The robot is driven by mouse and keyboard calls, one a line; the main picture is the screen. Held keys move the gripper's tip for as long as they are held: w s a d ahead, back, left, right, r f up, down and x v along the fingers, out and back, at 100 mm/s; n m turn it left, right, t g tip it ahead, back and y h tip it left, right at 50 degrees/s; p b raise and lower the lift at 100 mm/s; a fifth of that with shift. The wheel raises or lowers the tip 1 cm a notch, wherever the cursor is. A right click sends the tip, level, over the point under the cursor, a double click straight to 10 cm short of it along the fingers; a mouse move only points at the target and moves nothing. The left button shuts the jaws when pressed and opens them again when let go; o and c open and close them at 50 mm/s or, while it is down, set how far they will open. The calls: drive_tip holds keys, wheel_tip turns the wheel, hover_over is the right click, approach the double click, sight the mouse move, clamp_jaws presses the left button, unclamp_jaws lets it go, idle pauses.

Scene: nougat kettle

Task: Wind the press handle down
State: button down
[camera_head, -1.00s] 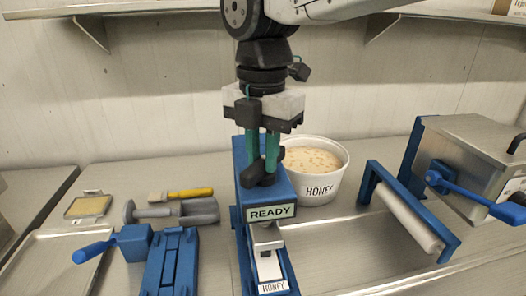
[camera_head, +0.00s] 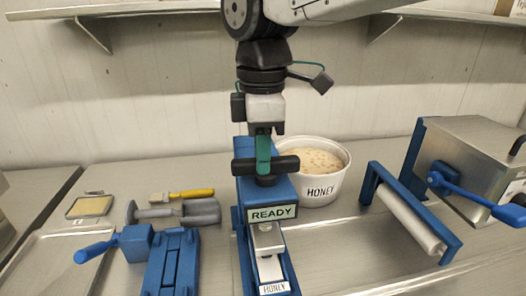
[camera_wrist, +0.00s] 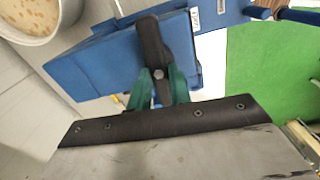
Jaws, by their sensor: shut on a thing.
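The press (camera_head: 262,200) is a blue upright stand in the middle of the bench with a "READY" sign (camera_head: 271,213) on its front. A black bar handle (camera_head: 282,164) lies across its top, pointing left and right in the head view. My gripper (camera_head: 264,165), with green fingers, points straight down and is shut on the handle's middle. In the wrist view the green fingers (camera_wrist: 162,88) close around the black handle (camera_wrist: 152,45) above the blue press top (camera_wrist: 110,62). Below the sign, a pale block sits over a slot with a "HONEY" label (camera_head: 274,288).
A white "HONEY" tub (camera_head: 320,191) stands close behind the press on the right. A roller in a blue frame (camera_head: 408,215) and a steel box with a blue lever (camera_head: 470,160) are farther right. A blue cranked device (camera_head: 172,260), scoops and an empty tray (camera_head: 50,265) are left.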

drive_tip(key=m, duration=0.4)
drive_tip(key=shift+w+m, duration=0.15)
drive_tip(key=shift+m, duration=0.15)
drive_tip(key=shift+w+m, duration=0.15)
drive_tip(key=shift+m, duration=2.15)
drive_tip(key=c, duration=1.3)
unclamp_jaws()
wheel_tip(320, 180, up, 8)
drive_tip(key=shift+f, duration=0.1)
